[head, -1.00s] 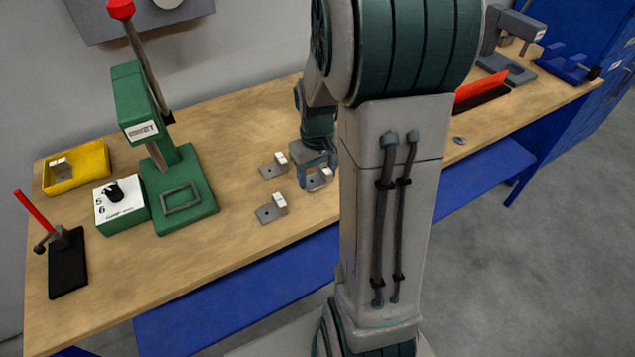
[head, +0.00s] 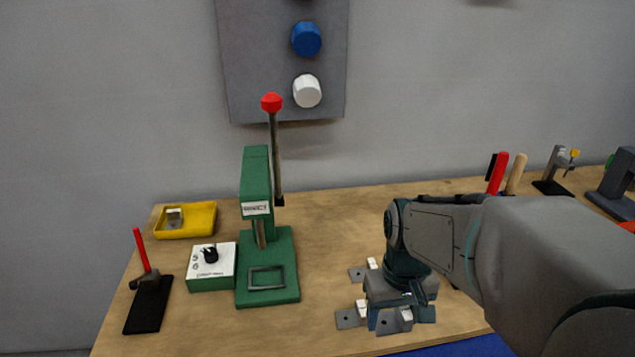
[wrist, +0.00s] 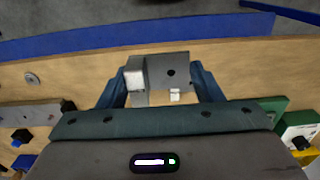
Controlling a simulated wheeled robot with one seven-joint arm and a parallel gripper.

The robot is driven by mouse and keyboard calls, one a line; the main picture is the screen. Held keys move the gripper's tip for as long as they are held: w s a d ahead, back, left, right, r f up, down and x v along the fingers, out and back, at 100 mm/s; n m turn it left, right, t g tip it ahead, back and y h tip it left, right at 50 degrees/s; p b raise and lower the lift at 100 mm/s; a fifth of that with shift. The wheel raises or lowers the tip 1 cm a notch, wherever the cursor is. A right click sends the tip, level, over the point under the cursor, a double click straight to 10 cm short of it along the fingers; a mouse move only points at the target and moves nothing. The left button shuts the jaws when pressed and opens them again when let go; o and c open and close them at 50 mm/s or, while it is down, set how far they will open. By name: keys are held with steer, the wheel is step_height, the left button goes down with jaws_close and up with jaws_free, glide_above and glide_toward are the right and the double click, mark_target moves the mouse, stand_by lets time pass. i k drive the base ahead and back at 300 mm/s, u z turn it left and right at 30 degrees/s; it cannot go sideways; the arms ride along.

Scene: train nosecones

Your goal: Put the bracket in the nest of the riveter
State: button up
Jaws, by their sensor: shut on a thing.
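The green riveter (head: 257,185) stands left of centre in the head view, its long lever with a red knob raised. Its nest (head: 267,287) is a raised rectangular frame on the base, and it looks empty. My gripper (head: 392,312) is right of the riveter, low near the table's front edge, pointing down. In the wrist view my gripper (wrist: 160,88) has its two blue fingers on either side of a grey bracket (wrist: 168,70) with a hole and white blocks. That bracket also shows below the gripper in the head view (head: 389,326). I cannot tell whether it touches the table.
Loose brackets lie close by, one left of my gripper (head: 347,319) and one behind it (head: 357,273). A white-topped dial box (head: 222,262) adjoins the riveter's left side. A yellow tray (head: 190,226) and black pad (head: 147,309) are farther left. Wood between riveter and brackets is clear.

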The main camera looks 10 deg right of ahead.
mark_target(267, 279)
steer(key=k, duration=1)
